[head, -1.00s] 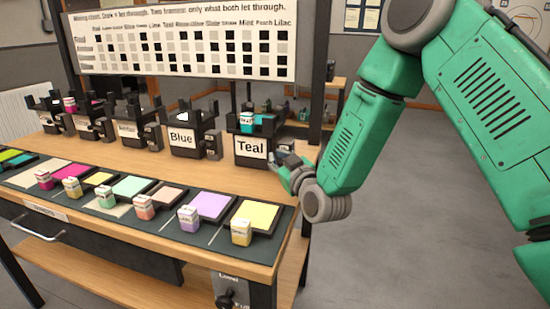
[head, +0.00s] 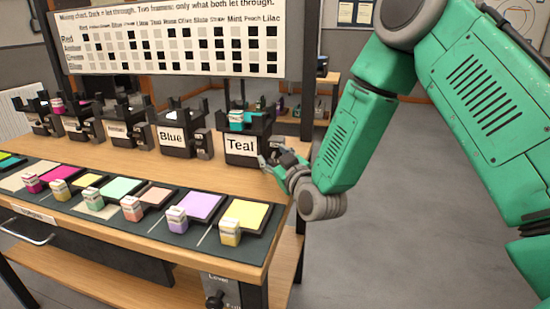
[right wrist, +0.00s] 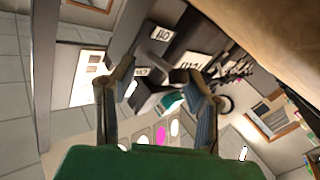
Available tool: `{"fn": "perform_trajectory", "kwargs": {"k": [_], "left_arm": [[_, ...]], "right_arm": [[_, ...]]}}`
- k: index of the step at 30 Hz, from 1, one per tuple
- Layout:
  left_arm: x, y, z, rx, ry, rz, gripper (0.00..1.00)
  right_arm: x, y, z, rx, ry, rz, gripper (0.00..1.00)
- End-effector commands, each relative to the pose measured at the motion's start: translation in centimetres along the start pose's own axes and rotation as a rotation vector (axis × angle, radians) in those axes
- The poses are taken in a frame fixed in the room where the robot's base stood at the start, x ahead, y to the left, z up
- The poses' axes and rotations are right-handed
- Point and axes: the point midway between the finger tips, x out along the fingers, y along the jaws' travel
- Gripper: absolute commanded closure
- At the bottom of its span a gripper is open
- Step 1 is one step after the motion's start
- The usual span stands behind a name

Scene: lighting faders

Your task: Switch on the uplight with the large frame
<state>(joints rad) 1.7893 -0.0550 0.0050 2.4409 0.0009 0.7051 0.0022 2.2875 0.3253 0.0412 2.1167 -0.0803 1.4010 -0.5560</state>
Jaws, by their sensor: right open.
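The uplight labelled Teal (head: 241,148) stands at the right end of a row of black uplights on the bench. A teal framed filter (head: 237,118) sits in its top. The Blue uplight (head: 172,137) is to its left; a pink filter (head: 57,105) sits in an uplight farther left. I cannot tell for sure which frame is the large one. My right gripper (head: 272,158) is at the Teal uplight's right side, hiding part of its small side box; contact is unclear. My left gripper is out of view.
Colour swatches with small labelled blocks (head: 230,231) lie on the dark mat (head: 197,242) along the bench front. A mixing chart (head: 172,45) hangs behind the uplights. A lever panel (head: 217,291) is below the bench. Floor to the right is open.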

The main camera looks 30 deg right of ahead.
Motion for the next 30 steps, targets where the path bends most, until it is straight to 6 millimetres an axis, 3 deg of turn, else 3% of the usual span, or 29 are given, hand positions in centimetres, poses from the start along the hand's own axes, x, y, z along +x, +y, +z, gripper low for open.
{"fn": "perform_trajectory", "kwargs": {"k": [8, 21, 30], "left_arm": [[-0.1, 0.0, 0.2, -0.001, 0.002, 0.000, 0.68], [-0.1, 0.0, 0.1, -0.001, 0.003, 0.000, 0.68], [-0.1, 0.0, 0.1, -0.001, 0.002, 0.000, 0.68]], "right_arm": [[-1.1, -0.1, 0.0, 0.001, 0.002, -0.003, 0.57], [-9.8, 0.1, 0.4, 0.003, -0.004, -0.003, 0.57], [-11.9, 0.2, 0.3, 0.004, -0.001, 0.000, 0.57]]}}
